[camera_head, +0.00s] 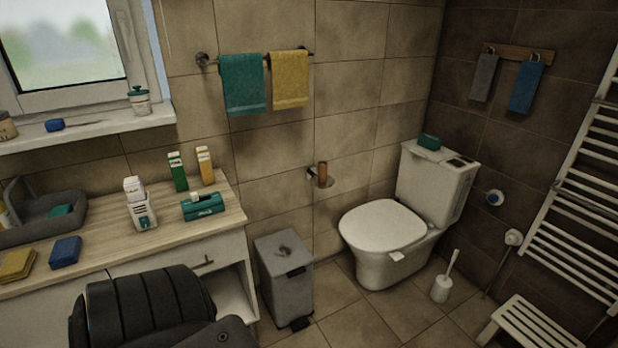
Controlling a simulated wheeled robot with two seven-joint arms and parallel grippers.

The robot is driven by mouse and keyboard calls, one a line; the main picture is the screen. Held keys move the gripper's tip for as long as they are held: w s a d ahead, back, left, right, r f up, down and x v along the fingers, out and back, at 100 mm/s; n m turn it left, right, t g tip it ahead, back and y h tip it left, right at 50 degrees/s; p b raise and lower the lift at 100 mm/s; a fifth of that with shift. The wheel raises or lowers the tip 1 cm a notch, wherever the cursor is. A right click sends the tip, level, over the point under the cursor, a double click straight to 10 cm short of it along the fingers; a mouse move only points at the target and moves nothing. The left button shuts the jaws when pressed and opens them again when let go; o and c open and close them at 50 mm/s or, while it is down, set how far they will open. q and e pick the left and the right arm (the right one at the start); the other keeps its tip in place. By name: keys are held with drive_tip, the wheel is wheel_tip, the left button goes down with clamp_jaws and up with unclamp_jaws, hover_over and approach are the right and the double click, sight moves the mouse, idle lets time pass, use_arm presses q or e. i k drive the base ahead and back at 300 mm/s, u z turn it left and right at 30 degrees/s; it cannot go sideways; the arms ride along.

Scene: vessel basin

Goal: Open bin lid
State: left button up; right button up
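A grey pedal bin (288,288) stands on the floor between the wooden-topped cabinet and the toilet. Its lid (283,248) lies flat and looks shut, with a small dark mark or handle on top. A black piece sits at the upper front edge, and a dark pedal (300,323) shows at the foot. A black padded part, apparently my arm, fills the lower left in front of the cabinet. Neither of my gripper's fingers can be seen.
The cabinet (232,222) is close on the bin's left and holds cartons, boxes, sponges and a grey basket. The toilet (385,232) stands to the right, with a brush (443,282) and white stool (535,322) beyond. The tiled floor (352,315) right of the bin is clear.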

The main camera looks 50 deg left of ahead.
sight(283, 252)
drive_tip(key=u, duration=0.3)
drive_tip(key=i, duration=0.7)
drive_tip(key=u, duration=1.2)
drive_tip(key=i, duration=0.55)
drive_tip(key=u, duration=0.55)
